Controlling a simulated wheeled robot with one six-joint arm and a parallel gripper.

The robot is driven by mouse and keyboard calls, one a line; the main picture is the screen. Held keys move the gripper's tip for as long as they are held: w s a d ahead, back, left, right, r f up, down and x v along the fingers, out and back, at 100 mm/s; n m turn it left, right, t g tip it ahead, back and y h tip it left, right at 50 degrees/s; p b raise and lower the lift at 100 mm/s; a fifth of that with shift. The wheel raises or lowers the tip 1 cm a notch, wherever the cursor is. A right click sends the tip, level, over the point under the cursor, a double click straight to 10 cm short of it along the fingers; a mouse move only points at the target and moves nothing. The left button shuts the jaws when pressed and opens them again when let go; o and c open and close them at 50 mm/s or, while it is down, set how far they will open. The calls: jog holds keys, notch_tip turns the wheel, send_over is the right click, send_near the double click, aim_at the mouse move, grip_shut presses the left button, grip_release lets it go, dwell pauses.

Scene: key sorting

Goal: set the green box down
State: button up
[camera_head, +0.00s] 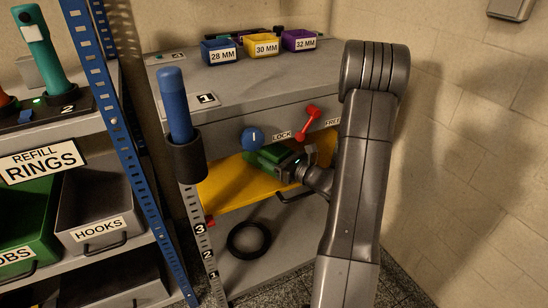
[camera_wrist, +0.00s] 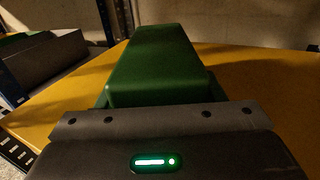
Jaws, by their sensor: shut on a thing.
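The green box (camera_head: 268,158) is on or just above the yellow shelf (camera_head: 228,186) under the grey bench top; I cannot tell whether it touches. My gripper (camera_head: 297,167) reaches in from the right and is shut on the box. In the wrist view the green box (camera_wrist: 158,62) extends away from the gripper over the yellow surface (camera_wrist: 255,75). The gripper body, with a lit green indicator, fills the bottom of that view, and its fingertips are hidden.
A blue knob (camera_head: 252,138) and a red lever (camera_head: 308,122) are on the front above the shelf. A black ring (camera_head: 248,240) lies on the lower shelf. A blue-handled post (camera_head: 178,105) stands at left. Blue, yellow and purple bins (camera_head: 298,40) sit on top.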

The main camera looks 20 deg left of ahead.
jog(key=shift+f, duration=0.1)
jog(key=o, duration=0.9)
jog(key=shift+f, duration=0.1)
jog(key=o, duration=0.5)
jog(key=shift+c, duration=0.2)
jog(key=shift+d+r, duration=0.15)
jog(key=shift+r, duration=0.1)
jog(key=p+v, duration=0.2)
jog(key=v, duration=0.9)
jog(key=shift+d, duration=0.35)
jog(key=shift+s+a, duration=0.1)
jog(key=shift+s, duration=0.05)
